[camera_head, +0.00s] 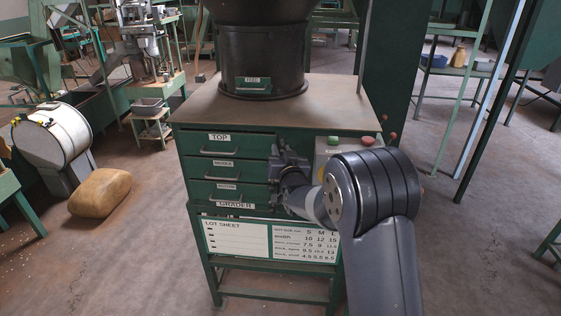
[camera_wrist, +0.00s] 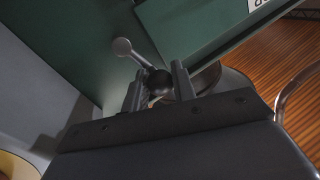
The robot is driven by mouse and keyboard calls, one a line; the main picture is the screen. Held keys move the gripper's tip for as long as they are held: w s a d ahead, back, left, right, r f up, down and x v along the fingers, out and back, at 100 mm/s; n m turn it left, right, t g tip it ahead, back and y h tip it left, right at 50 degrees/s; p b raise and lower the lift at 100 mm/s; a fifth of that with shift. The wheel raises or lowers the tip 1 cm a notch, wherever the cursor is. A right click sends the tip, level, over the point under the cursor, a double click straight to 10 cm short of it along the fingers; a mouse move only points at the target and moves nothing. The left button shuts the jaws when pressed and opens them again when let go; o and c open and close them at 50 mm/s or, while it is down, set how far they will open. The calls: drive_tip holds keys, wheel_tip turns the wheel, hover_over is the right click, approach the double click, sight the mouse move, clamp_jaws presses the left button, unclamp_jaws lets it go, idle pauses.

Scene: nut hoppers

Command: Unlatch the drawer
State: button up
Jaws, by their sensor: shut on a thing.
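The green grader cabinet has a top drawer (camera_head: 235,145), a middle drawer (camera_head: 235,168) and a bottom drawer (camera_head: 228,190), each with a bar handle and all closed. My gripper (camera_head: 283,163) is at the cabinet front, just right of the drawers. In the wrist view my gripper (camera_wrist: 158,86) has its two fingers on either side of a dark round knob (camera_wrist: 160,83) and is shut on it. A grey arm with a round end, the latch lever (camera_wrist: 123,47), slants up and left from the knob. In the head view the latch is hidden by my gripper.
A black hopper (camera_head: 262,60) stands on the cabinet top. A lot sheet board (camera_head: 270,240) hangs below the drawers. A tan sack (camera_head: 100,192) lies on the floor at left.

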drive_tip(key=shift+d+f+m+t+b, duration=0.15)
drive_tip(key=shift+m+b, duration=0.35)
drive_tip(key=shift+b, duration=0.9)
drive_tip(key=shift+d+m+t+b, duration=0.25)
drive_tip(key=shift+m+b, duration=0.25)
drive_tip(key=shift+b, duration=0.85)
drive_tip(key=shift+d+f+m+t+b, duration=0.15)
drive_tip(key=shift+m+b, duration=0.35)
drive_tip(key=shift+b, duration=0.9)
drive_tip(key=shift+d+r+m+b, duration=0.1)
drive_tip(key=shift+r+m+b, duration=0.25)
drive_tip(key=shift+b, duration=0.3)
drive_tip(key=o, duration=1)
drive_tip(key=shift+c, duration=0.2)
drive_tip(key=b+v, duration=0.2)
drive_tip(key=v, duration=0.9)
drive_tip(key=shift+w, duration=0.15)
